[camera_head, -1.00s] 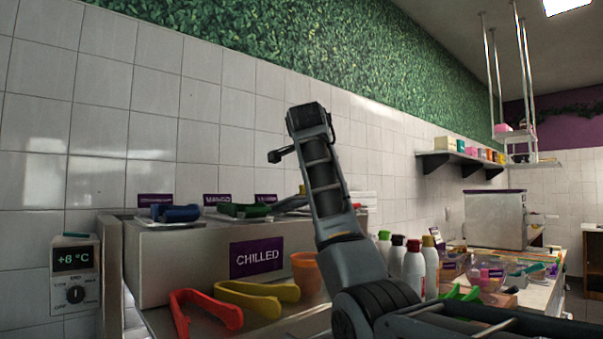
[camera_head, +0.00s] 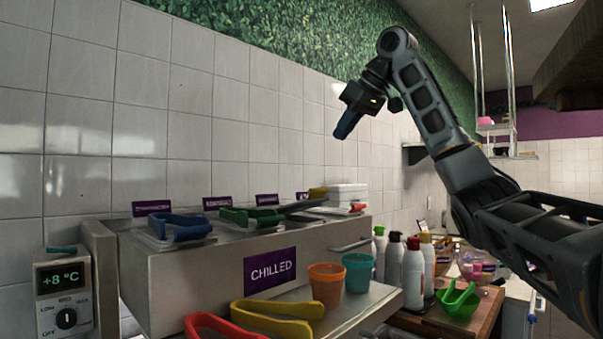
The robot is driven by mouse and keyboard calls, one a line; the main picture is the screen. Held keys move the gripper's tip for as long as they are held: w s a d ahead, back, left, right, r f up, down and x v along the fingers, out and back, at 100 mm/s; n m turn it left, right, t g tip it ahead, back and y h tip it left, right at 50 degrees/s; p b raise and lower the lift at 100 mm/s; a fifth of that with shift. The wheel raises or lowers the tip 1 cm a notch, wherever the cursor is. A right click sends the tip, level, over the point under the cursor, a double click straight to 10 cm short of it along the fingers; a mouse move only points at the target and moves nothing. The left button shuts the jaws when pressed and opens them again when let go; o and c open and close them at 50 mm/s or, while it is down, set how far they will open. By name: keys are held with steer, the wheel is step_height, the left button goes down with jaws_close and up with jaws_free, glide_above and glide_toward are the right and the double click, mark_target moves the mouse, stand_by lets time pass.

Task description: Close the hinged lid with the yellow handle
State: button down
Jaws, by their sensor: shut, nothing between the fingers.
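A small yellow piece (camera_head: 318,192), possibly the lid's handle, shows at the far right of the chilled counter's top. A dark, slightly tilted slab (camera_head: 303,205) lies just in front of it; I cannot tell whether this is the hinged lid or whether it is open. My gripper (camera_head: 345,128) is shut and empty. It points down and to the left, in the air above the counter's right end, clearly apart from the yellow piece.
Blue (camera_head: 178,226) and green (camera_head: 250,215) handles sit on the counter top (camera_head: 215,246). White containers (camera_head: 348,192) stand at its right end. Cups (camera_head: 327,285), yellow tongs (camera_head: 278,318), red tongs (camera_head: 215,326) and bottles (camera_head: 414,270) stand or lie lower in front.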

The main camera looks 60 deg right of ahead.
steer(key=w+d+f+p, duration=0.1)
steer(key=w+f, duration=0.5)
steer(key=f, duration=0.5)
steer(key=shift+f+n+p, duration=0.25)
steer(key=shift+n+p, duration=0.05)
steer(key=shift+d, duration=0.1)
